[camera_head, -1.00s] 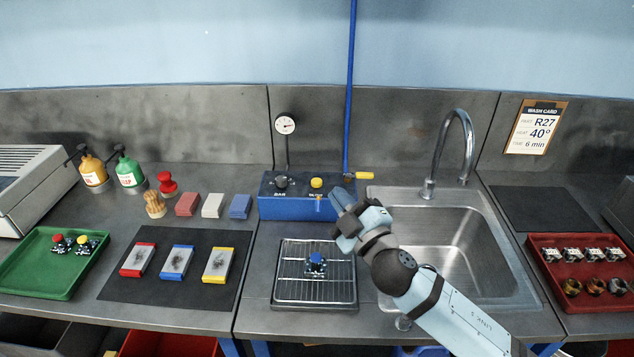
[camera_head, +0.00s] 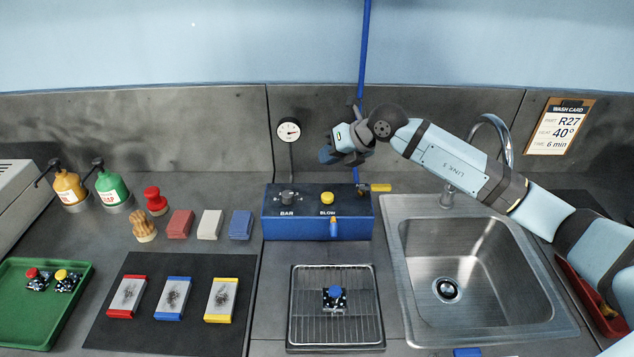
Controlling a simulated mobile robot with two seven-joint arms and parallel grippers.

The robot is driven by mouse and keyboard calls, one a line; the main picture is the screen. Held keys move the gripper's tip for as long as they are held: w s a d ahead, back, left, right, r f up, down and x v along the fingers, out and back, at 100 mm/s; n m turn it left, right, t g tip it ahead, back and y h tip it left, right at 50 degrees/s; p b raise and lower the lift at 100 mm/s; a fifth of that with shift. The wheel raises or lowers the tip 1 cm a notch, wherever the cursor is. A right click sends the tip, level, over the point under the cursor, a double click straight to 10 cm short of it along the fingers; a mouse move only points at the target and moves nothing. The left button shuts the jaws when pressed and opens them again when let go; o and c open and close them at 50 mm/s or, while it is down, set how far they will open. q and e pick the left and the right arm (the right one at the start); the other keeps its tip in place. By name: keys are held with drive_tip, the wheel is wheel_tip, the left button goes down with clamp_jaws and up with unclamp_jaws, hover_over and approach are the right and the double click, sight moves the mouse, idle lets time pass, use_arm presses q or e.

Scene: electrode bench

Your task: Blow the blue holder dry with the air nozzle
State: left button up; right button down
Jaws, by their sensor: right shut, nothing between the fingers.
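The blue holder (camera_head: 335,298), with a blue knob on a dark body, sits on the wire rack (camera_head: 306,327) in front of the blue box. The blue air box (camera_head: 285,229) carries a knob marked BAR, a yellow button (camera_head: 327,198) marked BLOW and a small nozzle (camera_head: 334,229) on its front face. A pressure gauge (camera_head: 289,130) stands behind it. My right gripper (camera_head: 328,155) is raised above and behind the box, beside the blue hose (camera_head: 364,60), pointing left. It is shut and empty. My left gripper is not in view.
The steel sink (camera_head: 400,300) and faucet are right of the rack, under my right arm. A yellow-handled valve (camera_head: 376,188) is at the box's right. Sponges, a brush and bottles line the left back. A green tray (camera_head: 14,320) holds two holders.

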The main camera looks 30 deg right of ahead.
sight(329, 194)
drive_tip(key=shift+w+d+r, duration=0.15)
drive_tip(key=shift+d, duration=0.25)
wheel_tip(329, 194, down, 9)
drive_tip(key=b, duration=0.5)
drive_tip(key=shift+w, duration=0.1)
drive_tip(key=shift+r, duration=0.1)
idle(0.3)
idle(0.6)
idle(0.7)
idle(0.3)
